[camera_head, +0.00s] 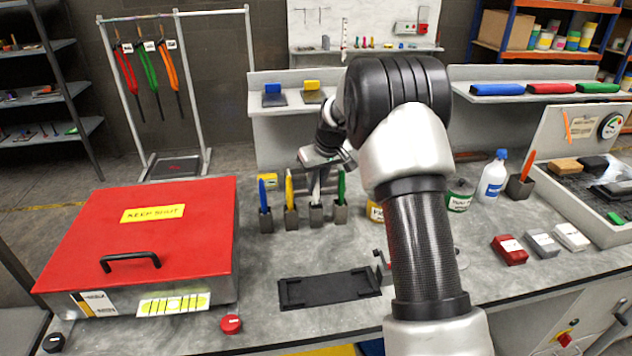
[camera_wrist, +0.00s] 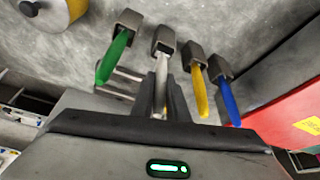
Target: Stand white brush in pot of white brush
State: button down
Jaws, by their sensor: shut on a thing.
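The white brush (camera_head: 316,190) is upright among the row of small grey pots, with its lower end at the mouth of the third pot from the left, the pot of white brush (camera_head: 316,214). My gripper (camera_head: 322,168) is above that pot, around the upper part of the brush. In the wrist view my gripper (camera_wrist: 162,90) is shut on the white brush (camera_wrist: 161,72), whose far end goes into the mouth of its pot (camera_wrist: 164,38). How deep it sits is hidden.
Blue (camera_head: 263,194), yellow (camera_head: 289,190) and green (camera_head: 341,186) brushes stand in pots close on both sides. A red-lidded box (camera_head: 185,250) is at left. A black tray (camera_head: 325,288) lies in front. Cans and a white bottle (camera_head: 492,180) stand to the right.

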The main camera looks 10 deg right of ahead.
jog(key=shift+f, duration=0.3)
jog(key=c, duration=1.6)
grip_release()
jog(key=shift+c, duration=0.2)
jog(key=v, duration=1.7)
jog(key=shift+r+b, duration=0.3)
jog(key=shift+b, duration=0.05)
